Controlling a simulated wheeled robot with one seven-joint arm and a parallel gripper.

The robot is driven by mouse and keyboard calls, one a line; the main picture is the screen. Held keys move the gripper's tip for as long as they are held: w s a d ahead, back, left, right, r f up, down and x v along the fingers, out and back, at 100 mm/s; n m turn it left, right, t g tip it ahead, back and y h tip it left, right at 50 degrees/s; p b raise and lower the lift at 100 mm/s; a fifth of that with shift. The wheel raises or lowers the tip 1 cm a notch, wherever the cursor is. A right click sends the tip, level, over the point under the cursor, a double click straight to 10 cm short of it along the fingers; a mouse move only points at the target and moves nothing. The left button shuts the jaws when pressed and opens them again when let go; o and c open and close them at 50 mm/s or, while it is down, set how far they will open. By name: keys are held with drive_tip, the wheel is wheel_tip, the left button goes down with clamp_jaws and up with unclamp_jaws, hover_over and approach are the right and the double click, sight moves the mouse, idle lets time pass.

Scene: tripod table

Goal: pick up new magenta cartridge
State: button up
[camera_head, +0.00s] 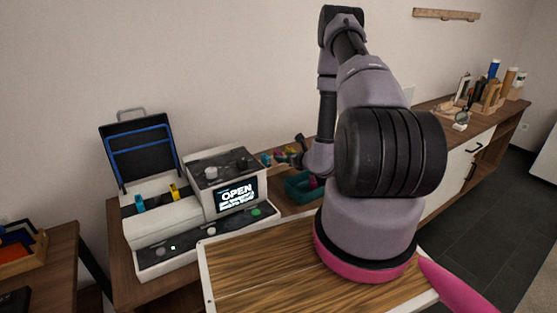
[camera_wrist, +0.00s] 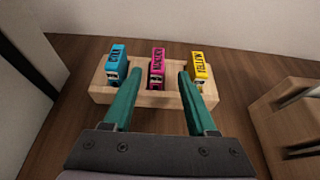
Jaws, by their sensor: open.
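The new magenta cartridge (camera_wrist: 157,66) stands in the middle slot of a light wooden holder (camera_wrist: 135,98) in the wrist view, with lettering on its top. A cyan cartridge (camera_wrist: 117,60) is in the slot to its left and a yellow cartridge (camera_wrist: 201,68) in the slot to its right. My gripper (camera_wrist: 156,80) is open, its two green fingers pointing at the holder with the magenta cartridge between their tips in the picture. Contact cannot be told. In the head view my gripper (camera_head: 283,158) is small, beside the printer, and partly hidden.
A white printer (camera_head: 180,220) with its lid up and a screen reading OPEN stands left of my arm. It holds a cyan and a yellow cartridge. A teal tray (camera_head: 298,187) stands to its right. A wooden block (camera_wrist: 290,120) is at the wrist view's right.

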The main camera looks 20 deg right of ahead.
sight(282, 155)
drive_tip(key=x, duration=0.4)
drive_tip(key=shift+w+a, duration=0.25)
drive_tip(key=shift+w, duration=0.1)
clamp_jaws()
